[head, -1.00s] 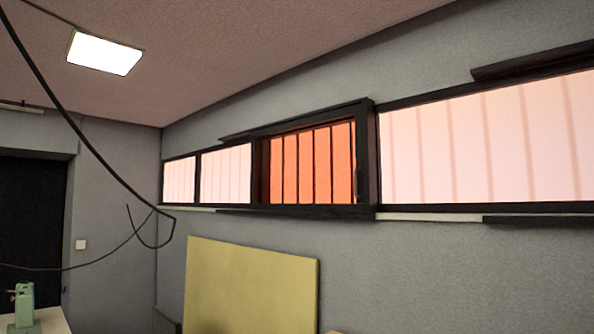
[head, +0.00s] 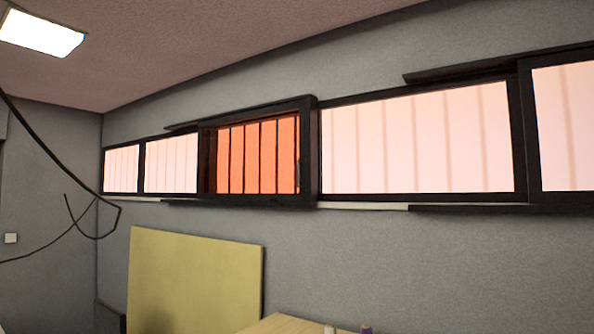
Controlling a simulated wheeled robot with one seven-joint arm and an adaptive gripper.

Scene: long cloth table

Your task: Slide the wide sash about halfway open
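A long band of dark-framed windows runs along the grey wall in the head view. A wide pale pane (head: 415,140) fills the right middle, inside a dark frame. Left of it a thick, projecting dark frame (head: 311,150) surrounds an orange section (head: 258,155) with upright bars. Two smaller pale panes (head: 170,166) lie further left. Another pale pane (head: 565,125) is cut off at the right edge. I cannot tell for certain which of these is the wide sash, or how far it stands open. My gripper is not in view.
Dark rails (head: 470,68) run above and below parts of the windows. A yellow board (head: 190,280) stands against the wall. A light wooden surface (head: 280,324) shows at the bottom, with small bottle tops (head: 367,329) beside it. Dark cables hang at left.

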